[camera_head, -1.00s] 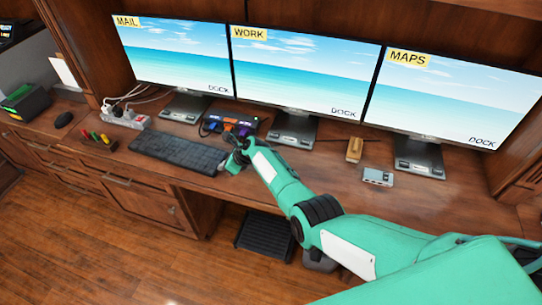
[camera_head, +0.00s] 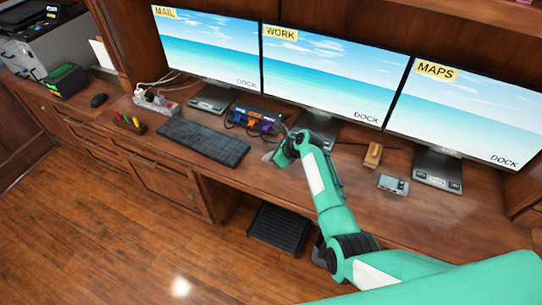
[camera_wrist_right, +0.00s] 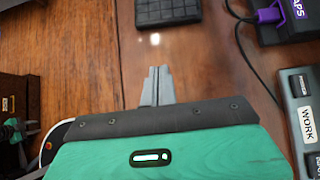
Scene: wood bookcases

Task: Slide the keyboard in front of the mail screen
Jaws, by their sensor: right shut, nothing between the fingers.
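The dark keyboard (camera_head: 203,142) lies flat on the desk below the mail screen (camera_head: 208,50), in front of that screen's stand. Its near end also shows at the top of the right wrist view (camera_wrist_right: 168,12). My right gripper (camera_head: 268,157) is just off the keyboard's right end, with a small gap between. In the right wrist view its fingers (camera_wrist_right: 158,72) are together and empty, pointing toward the keyboard over bare wood. My left gripper is not in view.
A hub with coloured plugs (camera_head: 254,120) sits behind the keyboard's right end. A pen holder (camera_head: 129,123), power strip (camera_head: 156,105) and mouse (camera_head: 98,100) are to the left. The work screen (camera_head: 325,75) and maps screen (camera_head: 465,110) stand right.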

